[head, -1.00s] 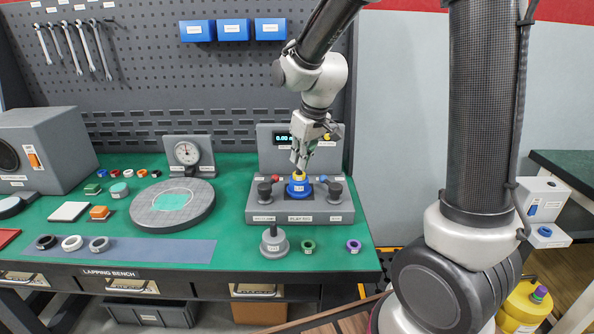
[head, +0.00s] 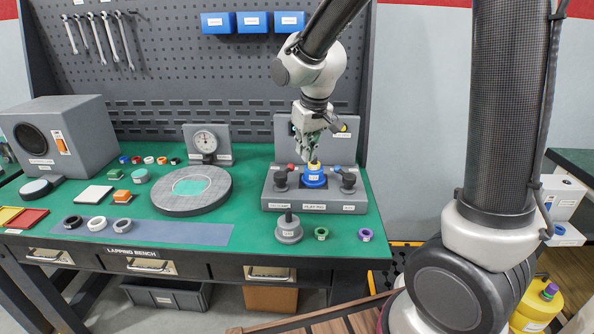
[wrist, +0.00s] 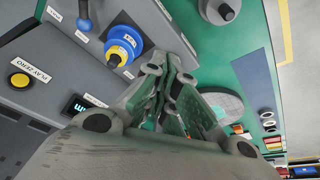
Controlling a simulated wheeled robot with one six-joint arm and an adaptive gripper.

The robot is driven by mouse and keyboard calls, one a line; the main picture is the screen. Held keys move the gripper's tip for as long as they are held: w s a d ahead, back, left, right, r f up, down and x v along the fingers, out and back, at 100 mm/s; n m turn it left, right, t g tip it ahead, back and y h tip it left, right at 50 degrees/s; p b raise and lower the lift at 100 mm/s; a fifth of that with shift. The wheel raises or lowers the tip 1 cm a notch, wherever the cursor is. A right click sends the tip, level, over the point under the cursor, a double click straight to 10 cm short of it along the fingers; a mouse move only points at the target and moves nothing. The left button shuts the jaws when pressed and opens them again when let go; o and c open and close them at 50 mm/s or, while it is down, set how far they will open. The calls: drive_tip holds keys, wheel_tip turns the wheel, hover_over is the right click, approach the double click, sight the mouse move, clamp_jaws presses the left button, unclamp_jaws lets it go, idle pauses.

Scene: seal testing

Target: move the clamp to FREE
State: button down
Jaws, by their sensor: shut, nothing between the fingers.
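The grey play rig (head: 314,207) stands at the right of the green bench. A blue part with a yellow top (head: 314,179) sits in its middle; it also shows in the wrist view (wrist: 122,44). A dark knob (head: 281,183) is on its left and another (head: 348,184) on its right, with small red and blue tips behind. The front labels are too small to read surely, so I cannot tell the clamp's setting. My gripper (head: 309,157) is shut and empty, just above and behind the blue part; its fingers converge in the wrist view (wrist: 174,75).
A display box (head: 284,130) stands behind the rig. A grey weight-like piece (head: 289,231), a green ring (head: 321,233) and a purple ring (head: 366,234) lie in front. A round grey plate (head: 160,205) is to the left.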

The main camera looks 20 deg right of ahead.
sight(285, 176)
drive_tip(key=shift+w+r+m, duration=0.1)
drive_tip(key=shift+r+m, duration=0.05)
drive_tip(key=shift+m, duration=0.95)
drive_tip(key=x, duration=1)
drive_tip(key=shift+d, duration=0.2)
drive_tip(key=w, duration=0.2)
drive_tip(key=shift+w+a+f, duration=0.15)
drive_tip(key=shift+w+f, duration=0.15)
drive_tip(key=shift+w, duration=0.1)
drive_tip(key=shift+w+a+f, duration=0.1)
drive_tip(key=shift+w, duration=0.55)
